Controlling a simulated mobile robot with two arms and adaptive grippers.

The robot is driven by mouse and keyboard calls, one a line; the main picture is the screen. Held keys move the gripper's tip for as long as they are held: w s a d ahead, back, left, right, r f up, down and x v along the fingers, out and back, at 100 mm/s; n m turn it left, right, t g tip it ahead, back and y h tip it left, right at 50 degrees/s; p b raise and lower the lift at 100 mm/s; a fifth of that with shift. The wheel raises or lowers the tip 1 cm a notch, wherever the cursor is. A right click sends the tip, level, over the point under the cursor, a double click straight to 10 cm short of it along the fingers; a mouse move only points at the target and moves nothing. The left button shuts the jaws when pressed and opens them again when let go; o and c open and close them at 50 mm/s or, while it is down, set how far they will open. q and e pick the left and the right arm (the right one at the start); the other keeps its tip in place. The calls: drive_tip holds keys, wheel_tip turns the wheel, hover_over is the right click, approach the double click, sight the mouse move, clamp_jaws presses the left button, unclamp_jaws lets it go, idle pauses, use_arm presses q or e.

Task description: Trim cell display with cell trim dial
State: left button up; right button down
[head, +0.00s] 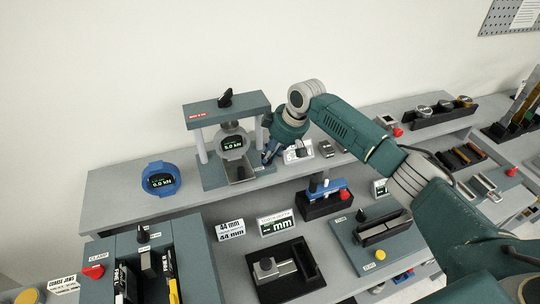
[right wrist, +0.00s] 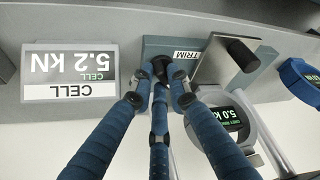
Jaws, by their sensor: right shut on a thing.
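The cell display (right wrist: 70,68) is a small panel marked CELL, upside down in the right wrist view; it appears to read 5.2 kN. In the head view it (head: 298,153) stands just right of my right gripper (head: 268,156). The cell trim dial (right wrist: 161,66) is a small black knob beside the TRIM label (right wrist: 187,55) on the tester base. My right gripper (right wrist: 160,80) has its blue fingers closed around this knob. The head view hides the dial behind the gripper. My left gripper is out of view.
The tester frame (head: 226,109) holds a round gauge (head: 233,146) reading 5.0 kN. A blue ring gauge (head: 160,179) stands to its left, also about 5.0 kN. The shelf's left end is clear.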

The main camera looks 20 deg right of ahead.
drive_tip(key=n, duration=0.1)
drive_tip(key=n+b, duration=0.1)
drive_tip(key=n+y+b, duration=0.1)
drive_tip(key=shift+w+g, duration=0.25)
drive_tip(key=shift+g, duration=0.15)
drive_tip(key=shift+d+n+b, duration=0.1)
drive_tip(key=shift+n+b, duration=0.3)
drive_tip(key=shift+n, duration=0.3)
drive_tip(key=shift+r, duration=0.1)
drive_tip(key=c, duration=1.7)
unclamp_jaws()
drive_tip(key=shift+o, duration=0.2)
drive_tip(key=v, duration=1.2)
drive_tip(key=shift+w+d, duration=0.15)
drive_tip(key=shift+w, duration=0.1)
drive_tip(key=shift+g, duration=0.3)
